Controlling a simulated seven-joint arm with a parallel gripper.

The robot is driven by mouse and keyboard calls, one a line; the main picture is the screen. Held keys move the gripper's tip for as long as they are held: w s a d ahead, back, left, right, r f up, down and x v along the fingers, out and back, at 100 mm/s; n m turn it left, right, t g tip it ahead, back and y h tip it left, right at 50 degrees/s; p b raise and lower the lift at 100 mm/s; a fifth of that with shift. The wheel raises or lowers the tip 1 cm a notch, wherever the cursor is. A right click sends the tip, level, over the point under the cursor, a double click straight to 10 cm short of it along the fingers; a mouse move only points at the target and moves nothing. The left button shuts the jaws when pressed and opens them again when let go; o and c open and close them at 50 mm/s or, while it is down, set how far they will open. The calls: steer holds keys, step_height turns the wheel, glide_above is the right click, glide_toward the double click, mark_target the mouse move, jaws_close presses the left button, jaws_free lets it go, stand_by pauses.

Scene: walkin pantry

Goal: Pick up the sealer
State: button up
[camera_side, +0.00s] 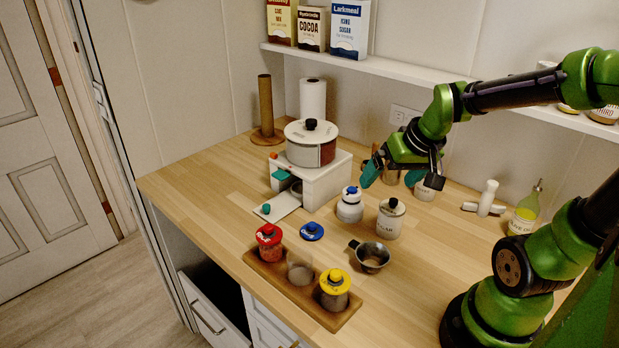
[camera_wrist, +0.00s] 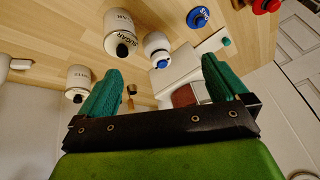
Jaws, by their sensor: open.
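A white rounded device with a blue top (camera_side: 350,206), which looks like the sealer, stands upright on the wooden counter in front of the white appliance. It also shows in the wrist view (camera_wrist: 157,45), ahead of the gap between my fingers. I cannot tell for sure that it is the sealer. My gripper (camera_side: 392,172) is open and empty, with teal fingers spread wide. It is above the counter, to the right of and behind the device, apart from it. Both fingers show in the wrist view (camera_wrist: 160,85).
A sugar canister (camera_side: 391,220) stands close right of the device. A white appliance (camera_side: 326,184) with a pot is behind it. A blue lid (camera_side: 312,231), metal cup (camera_side: 371,257) and wooden jar tray (camera_side: 258,268) are in front. A shelf (camera_side: 390,66) runs behind.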

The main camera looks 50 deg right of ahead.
mark_target(358, 197)
steer(key=shift+n, duration=0.8)
steer(key=w+d+f, duration=0.1)
steer(key=d+f, duration=0.1)
steer(key=d, duration=0.1)
steer(key=w+d+f, duration=0.1)
steer(key=shift+w+d+f, duration=0.2)
steer(key=shift+w+f, duration=0.1)
steer(key=shift+w, duration=0.05)
steer(key=w+f+n, duration=0.1)
steer(key=w+f, duration=0.1)
steer(key=f, duration=0.1)
steer(key=w+f+n, duration=0.1)
steer(key=w+f, duration=0.4)
steer(key=f, duration=0.1)
steer(key=shift+w+d+f+n+t, duration=0.15)
steer(key=shift+w+d+n+t, duration=0.15)
steer(key=shift+d+n, duration=0.1)
steer(key=shift+w+d+x, duration=0.1)
steer(key=shift+w+x, duration=0.05)
steer(key=shift+x, duration=1.3)
steer(key=shift+w+d+x, duration=0.1)
steer(key=shift+w+x, duration=0.05)
steer(key=shift+x, duration=1.25)
steer(key=shift+r, duration=0.25)
steer(key=c, duration=1.1)
steer(key=shift+c, duration=0.2)
